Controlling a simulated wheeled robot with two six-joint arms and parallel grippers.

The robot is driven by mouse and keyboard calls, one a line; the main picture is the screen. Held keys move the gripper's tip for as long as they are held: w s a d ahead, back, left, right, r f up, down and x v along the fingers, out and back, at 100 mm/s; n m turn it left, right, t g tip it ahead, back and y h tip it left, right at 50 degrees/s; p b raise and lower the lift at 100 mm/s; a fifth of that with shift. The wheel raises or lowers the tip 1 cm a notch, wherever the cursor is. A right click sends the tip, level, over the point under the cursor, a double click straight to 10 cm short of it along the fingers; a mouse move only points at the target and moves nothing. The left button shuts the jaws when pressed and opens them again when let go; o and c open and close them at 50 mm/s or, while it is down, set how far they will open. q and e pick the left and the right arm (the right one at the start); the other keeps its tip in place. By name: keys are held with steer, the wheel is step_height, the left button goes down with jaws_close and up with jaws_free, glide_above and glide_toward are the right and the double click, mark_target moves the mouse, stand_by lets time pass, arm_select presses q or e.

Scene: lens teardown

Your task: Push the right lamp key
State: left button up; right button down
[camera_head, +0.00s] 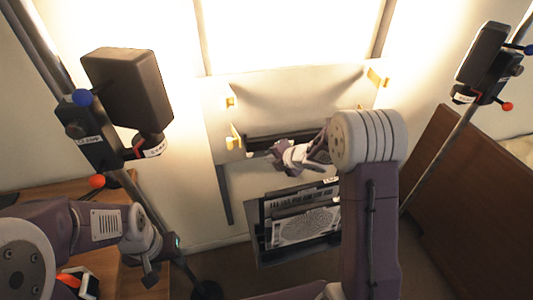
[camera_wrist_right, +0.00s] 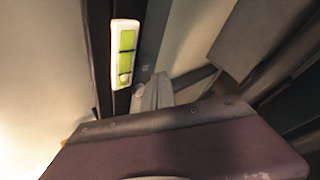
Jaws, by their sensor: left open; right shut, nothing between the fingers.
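The right lamp (camera_head: 483,52) is a dark box head on a slanted pole at the upper right. It carries a white label, a blue ball (camera_head: 529,49) and a red ball (camera_head: 507,106). I cannot tell which part is its key. My right gripper (camera_head: 279,152) is shut and empty in front of the pale back wall, well left of and below that lamp. In the right wrist view, a small white plate with green windows (camera_wrist_right: 125,54) sits on a dark upright strip, beyond grey parts. My left gripper (camera_head: 149,268) is open at the lower left, over the wooden table.
The left lamp (camera_head: 127,88) stands at the upper left, with blue and red balls. A rack of grey panels (camera_head: 308,226) sits low in the middle. Yellow brackets (camera_head: 378,77) stick out from the wall. A brown board (camera_head: 470,200) leans at the right.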

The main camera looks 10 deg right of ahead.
steer(key=s+b, duration=0.2)
steer(key=s, duration=0.4)
steer(key=shift+b, duration=0.3)
steer(key=shift+d, duration=0.15)
